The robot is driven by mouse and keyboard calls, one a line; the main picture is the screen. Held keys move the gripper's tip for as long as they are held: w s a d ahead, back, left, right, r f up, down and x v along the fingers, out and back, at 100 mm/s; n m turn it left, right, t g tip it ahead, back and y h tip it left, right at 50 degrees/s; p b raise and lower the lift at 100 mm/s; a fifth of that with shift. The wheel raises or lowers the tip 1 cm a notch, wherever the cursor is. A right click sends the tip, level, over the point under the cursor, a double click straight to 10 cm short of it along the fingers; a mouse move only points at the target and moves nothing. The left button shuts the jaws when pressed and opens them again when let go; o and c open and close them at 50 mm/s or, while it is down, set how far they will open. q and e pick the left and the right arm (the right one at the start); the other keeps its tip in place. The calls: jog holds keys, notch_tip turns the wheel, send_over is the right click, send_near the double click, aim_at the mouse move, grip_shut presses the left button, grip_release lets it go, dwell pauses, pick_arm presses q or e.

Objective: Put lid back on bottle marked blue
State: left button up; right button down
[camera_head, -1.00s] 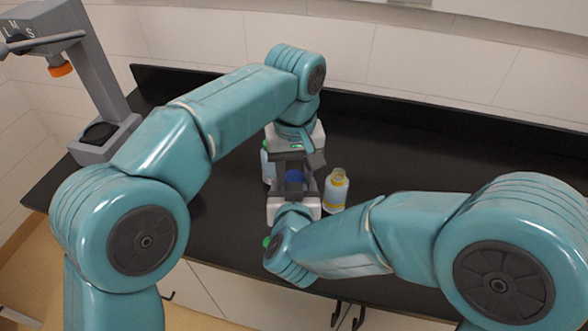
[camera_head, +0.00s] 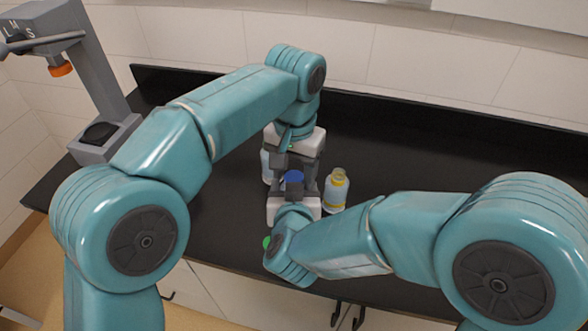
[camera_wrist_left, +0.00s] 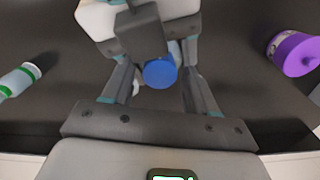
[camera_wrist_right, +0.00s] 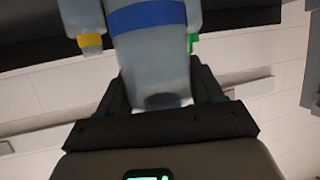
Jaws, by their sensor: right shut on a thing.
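The bottle marked blue shows in the right wrist view as a pale body with a blue band (camera_wrist_right: 147,15). My right gripper (camera_head: 294,203) is shut on it. A blue lid (camera_head: 293,177) sits between the two grippers and shows from above in the left wrist view (camera_wrist_left: 160,72). It seems to be on top of the held bottle, but how it is seated cannot be told. My left gripper (camera_head: 296,160) is above it, its fingers spread on both sides of the lid with gaps. The bottle's neck is hidden.
An uncapped bottle with a yellow band (camera_head: 336,190) stands right of the grippers. Another pale bottle (camera_head: 266,166) is partly hidden on the left. The black counter (camera_head: 430,160) is clear on the right.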

pick_arm(q)
jog(key=shift+r, duration=2.3)
jog(key=o, duration=0.6)
jog(key=shift+c, duration=0.2)
jog(key=shift+w, duration=0.1)
